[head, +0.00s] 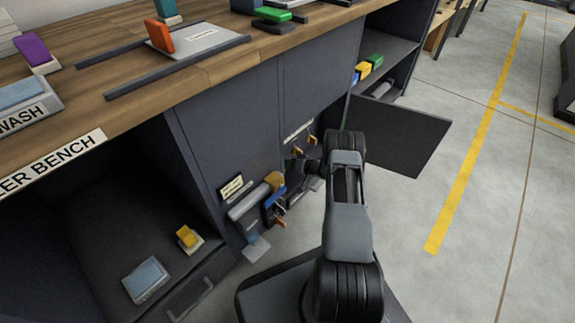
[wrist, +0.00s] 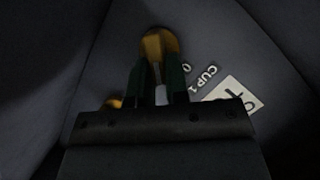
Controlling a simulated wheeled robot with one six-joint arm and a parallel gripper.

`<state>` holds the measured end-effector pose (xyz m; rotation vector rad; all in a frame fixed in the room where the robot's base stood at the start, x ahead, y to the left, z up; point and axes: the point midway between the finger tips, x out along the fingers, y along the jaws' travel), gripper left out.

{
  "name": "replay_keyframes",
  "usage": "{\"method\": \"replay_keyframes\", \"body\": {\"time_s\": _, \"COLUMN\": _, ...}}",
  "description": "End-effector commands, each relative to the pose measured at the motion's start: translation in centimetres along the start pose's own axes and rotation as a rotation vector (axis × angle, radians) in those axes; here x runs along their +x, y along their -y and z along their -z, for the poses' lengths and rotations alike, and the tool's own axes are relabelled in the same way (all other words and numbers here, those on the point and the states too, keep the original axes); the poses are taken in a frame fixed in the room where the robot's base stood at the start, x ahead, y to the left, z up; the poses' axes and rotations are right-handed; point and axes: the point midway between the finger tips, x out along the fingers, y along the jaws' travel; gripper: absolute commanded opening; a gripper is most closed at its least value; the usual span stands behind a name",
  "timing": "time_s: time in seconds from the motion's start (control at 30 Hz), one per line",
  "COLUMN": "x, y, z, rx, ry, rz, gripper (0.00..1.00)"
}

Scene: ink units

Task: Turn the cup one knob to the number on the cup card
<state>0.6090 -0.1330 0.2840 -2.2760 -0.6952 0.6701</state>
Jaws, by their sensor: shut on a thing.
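The cup one knob (wrist: 158,45) is a round brass knob in the wrist view, with the letters "CUP 1" (wrist: 209,75) beside it. My gripper (wrist: 160,75) is shut on this knob, with a dark green finger on each side. A white card (wrist: 236,93) lies to the right with a dark mark, partly hidden by my gripper; I cannot read it for sure. A "0" shows near the knob; the knob's pointer setting cannot be told. In the head view my gripper (head: 299,163) is at the cabinet front, partly hidden by my arm.
A second brass piece (wrist: 114,102) shows left of my gripper in the wrist view. In the head view, an open dark door (head: 398,135) stands right of my arm. A roll and small tools (head: 273,205) hang at the left. The workbench (head: 150,110) is above; the floor at right is clear.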

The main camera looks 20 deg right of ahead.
Motion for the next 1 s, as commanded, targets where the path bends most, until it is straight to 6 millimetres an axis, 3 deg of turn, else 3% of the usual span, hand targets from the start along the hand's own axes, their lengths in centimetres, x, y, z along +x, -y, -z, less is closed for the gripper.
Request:
{"method": "replay_keyframes", "body": {"time_s": 0.3, "x": 0.0, "y": 0.0, "z": -0.1, "rx": 0.002, "ry": 0.001, "rz": 0.0, "gripper": 0.0}}
{"method": "replay_keyframes", "body": {"time_s": 0.33, "x": 0.0, "y": 0.0, "z": -0.1, "rx": 0.002, "ry": 0.001, "rz": 0.0, "gripper": 0.18}}
{"method": "replay_keyframes", "body": {"time_s": 0.57, "x": 0.0, "y": 0.0, "z": 0.0, "rx": 0.001, "ry": 0.0, "rz": 0.0, "gripper": 0.4}}
{"method": "replay_keyframes", "body": {"time_s": 0.83, "x": -0.1, "y": 0.0, "z": 0.0, "rx": 0.0, "ry": -0.001, "rz": 0.0, "gripper": 0.4}}
{"method": "replay_keyframes", "body": {"time_s": 1.0, "x": -1.9, "y": 0.2, "z": 0.2, "rx": 0.002, "ry": -0.002, "rz": -0.001, "gripper": 0.4}}
